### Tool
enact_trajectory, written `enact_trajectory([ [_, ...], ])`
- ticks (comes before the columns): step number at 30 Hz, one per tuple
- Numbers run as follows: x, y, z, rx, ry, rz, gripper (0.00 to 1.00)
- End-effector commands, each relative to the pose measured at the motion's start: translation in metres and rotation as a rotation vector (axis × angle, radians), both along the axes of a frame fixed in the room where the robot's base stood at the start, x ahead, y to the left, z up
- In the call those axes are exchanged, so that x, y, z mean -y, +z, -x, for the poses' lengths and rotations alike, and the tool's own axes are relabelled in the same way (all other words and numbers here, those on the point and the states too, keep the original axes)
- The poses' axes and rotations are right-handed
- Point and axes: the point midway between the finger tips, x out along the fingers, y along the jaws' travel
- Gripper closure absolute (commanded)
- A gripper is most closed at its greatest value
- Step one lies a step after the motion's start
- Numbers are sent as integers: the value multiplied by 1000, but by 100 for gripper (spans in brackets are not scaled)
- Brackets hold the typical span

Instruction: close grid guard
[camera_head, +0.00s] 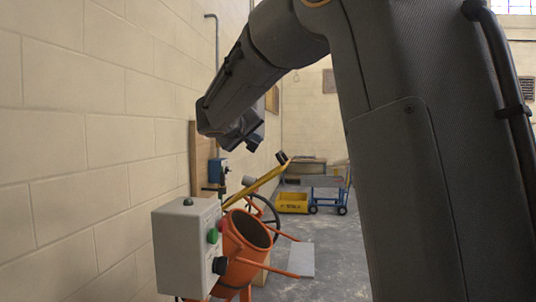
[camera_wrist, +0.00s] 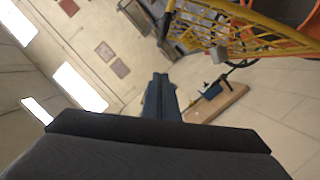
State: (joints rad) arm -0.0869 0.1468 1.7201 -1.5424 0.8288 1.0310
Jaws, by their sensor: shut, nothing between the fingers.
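The yellow grid guard (camera_head: 258,184) stands tilted up over the mouth of the orange mixer drum (camera_head: 243,236), seen nearly edge-on in the head view. In the wrist view its yellow mesh (camera_wrist: 232,27) fills the upper right, with orange mixer parts (camera_wrist: 291,14) beyond it. My gripper (camera_head: 250,143) is above the guard and slightly to its left in the head view. It is empty, and its fingers (camera_wrist: 161,78) are together in the wrist view. I see no contact with the guard.
A grey control box (camera_head: 182,248) with green and red buttons stands in front of the drum. A blue switch box (camera_head: 217,171) sits on a wooden board (camera_head: 201,150) at the left wall. A yellow tub (camera_head: 292,203) and blue cart (camera_head: 327,192) stand farther back on open floor.

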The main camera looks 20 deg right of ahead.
Motion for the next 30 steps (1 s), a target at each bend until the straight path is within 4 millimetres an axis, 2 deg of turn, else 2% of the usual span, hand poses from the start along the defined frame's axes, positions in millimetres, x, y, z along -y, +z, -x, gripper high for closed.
enact_trajectory([
  [3, 2, 10, -7, 26, 1, 15, 100],
  [7, 11, 8, -18, 25, 3, 15, 100],
  [20, 66, -8, -74, 23, 1, 14, 100],
  [24, 78, -23, -66, 21, 2, 15, 100],
  [30, 87, -37, -60, 23, 1, 14, 100],
])
